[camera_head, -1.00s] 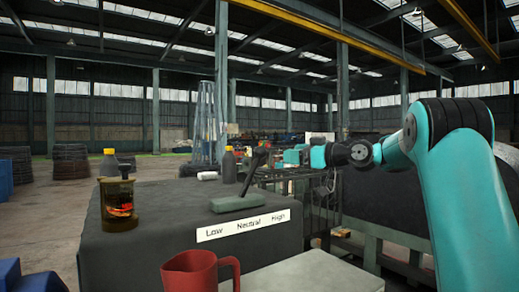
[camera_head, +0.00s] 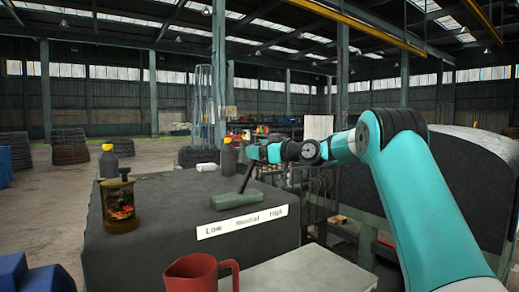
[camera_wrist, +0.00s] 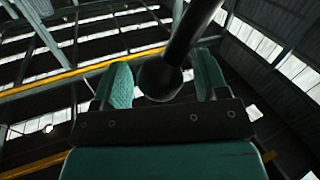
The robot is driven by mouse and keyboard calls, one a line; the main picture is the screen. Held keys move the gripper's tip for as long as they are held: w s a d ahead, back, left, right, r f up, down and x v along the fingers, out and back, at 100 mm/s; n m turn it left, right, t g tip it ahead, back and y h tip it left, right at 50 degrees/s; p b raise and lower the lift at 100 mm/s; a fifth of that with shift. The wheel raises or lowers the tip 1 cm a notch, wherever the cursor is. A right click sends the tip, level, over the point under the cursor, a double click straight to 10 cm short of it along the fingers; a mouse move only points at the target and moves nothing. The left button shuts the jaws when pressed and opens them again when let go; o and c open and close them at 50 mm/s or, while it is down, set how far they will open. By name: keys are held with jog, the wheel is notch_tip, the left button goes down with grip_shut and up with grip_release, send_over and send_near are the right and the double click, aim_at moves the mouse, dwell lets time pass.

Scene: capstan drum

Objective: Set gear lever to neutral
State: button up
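The gear lever (camera_head: 246,178) is a dark rod rising from a grey-green base (camera_head: 237,200) on the dark block. In the wrist view the round black knob (camera_wrist: 159,79) sits between the two teal fingers of my gripper (camera_wrist: 164,80). The fingers are open, with narrow gaps on both sides of the knob.
A red mug (camera_head: 190,273) is in front. A dark drum (camera_head: 465,175) is at right, behind my arm.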

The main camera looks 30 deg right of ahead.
jog(key=c, duration=1.1)
jog(key=a+r+n+g+h+b, duration=0.1)
jog(key=a+r+n+b, duration=0.1)
jog(key=a+n+b, duration=0.2)
jog(key=a+b, duration=0.3)
jog(key=a, duration=0.1)
jog(key=shift+s+n+h, duration=0.15)
jog(key=shift+n+h, duration=0.15)
jog(key=shift+n, duration=0.1)
jog(key=shift+r, duration=0.1)
jog(key=o, duration=1.2)
jog(key=b+v, duration=0.1)
jog(key=v, duration=0.4)
jog(key=b+v, duration=0.2)
jog(key=v, duration=0.4)
jog(key=b+v, duration=0.2)
jog(key=v, duration=0.4)
jog(key=shift+s+d+r, duration=0.1)
jog(key=shift+d+r, duration=0.1)
jog(key=shift+r, duration=0.1)
